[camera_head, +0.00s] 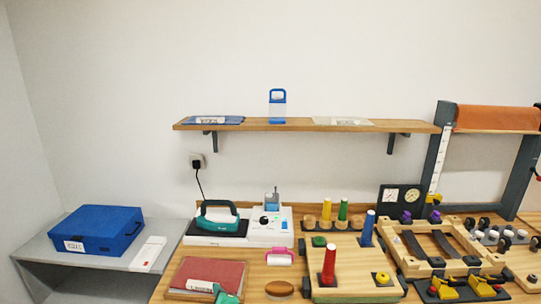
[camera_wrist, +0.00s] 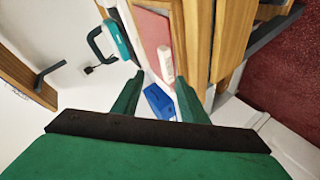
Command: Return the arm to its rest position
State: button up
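My gripper (camera_wrist: 159,93) shows in the wrist view as two green fingers spread wide apart, with nothing held between them. Beyond the gap are the red pad (camera_wrist: 150,28), a white labelled piece (camera_wrist: 165,64) and the blue case (camera_wrist: 158,101), all apart from the fingers. In the head view a teal piece (camera_head: 226,297) shows at the bottom edge by the red pad; I cannot tell whether it is part of my gripper. The rest of my arm is not in the head view.
The iron (camera_head: 219,218) stands on a white base at the counter's back. The blue case (camera_head: 97,230) sits on a grey side table. A wooden shelf (camera_head: 255,126) hangs on the wall. Open air lies above the counter.

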jog(key=s+d+f+m+t+h, duration=0.1)
jog(key=s+d+f+m, duration=0.4)
jog(key=s+f, duration=0.4)
jog(key=s+d+f+m+t+h, duration=0.15)
jog(key=s+d+f+m, duration=0.45)
jog(key=s, duration=0.6)
jog(key=s+d+r+m+h, duration=0.1)
jog(key=s+d+r+m, duration=0.1)
jog(key=s, duration=1)
jog(key=s+d+r+m+t+h, duration=0.1)
jog(key=s+d+r+m, duration=0.1)
jog(key=s, duration=0.9)
jog(key=shift+s+d+m, duration=0.3)
jog(key=shift+s+d, duration=0.05)
jog(key=shift+d, duration=0.2)
